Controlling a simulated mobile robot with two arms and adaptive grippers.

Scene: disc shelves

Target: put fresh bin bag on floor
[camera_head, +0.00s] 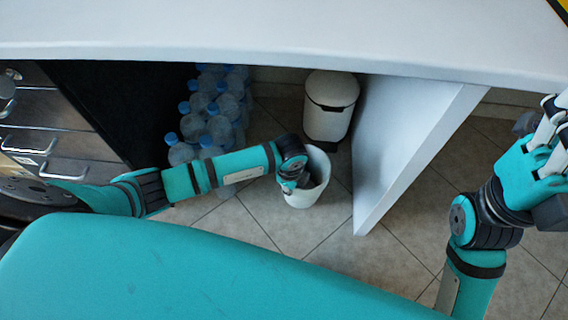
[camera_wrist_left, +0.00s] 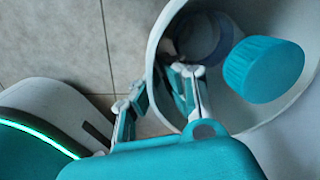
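I cannot make out a fresh bin bag in either view. A small open white bin (camera_head: 317,192) stands on the tiled floor under the counter. In the left wrist view the bin (camera_wrist_left: 283,140) holds a bottle with a teal cap (camera_wrist_left: 263,69). My left gripper (camera_wrist_left: 160,88) is at the bin's rim, its fingers apart, one outside over the floor and one inside the rim; I cannot tell whether they touch it. In the head view my own wrist mostly hides this gripper. My right gripper (camera_head: 548,128) is raised at the right edge, partly cut off, with nothing visible in it.
Several blue-capped water bottles (camera_head: 219,128) stand behind my left arm. A white lidded bin (camera_head: 330,106) stands farther back. A white panel (camera_head: 410,140) bounds the space on the right, and a white counter (camera_head: 280,30) spans above. Metal drawers (camera_head: 48,143) are at left.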

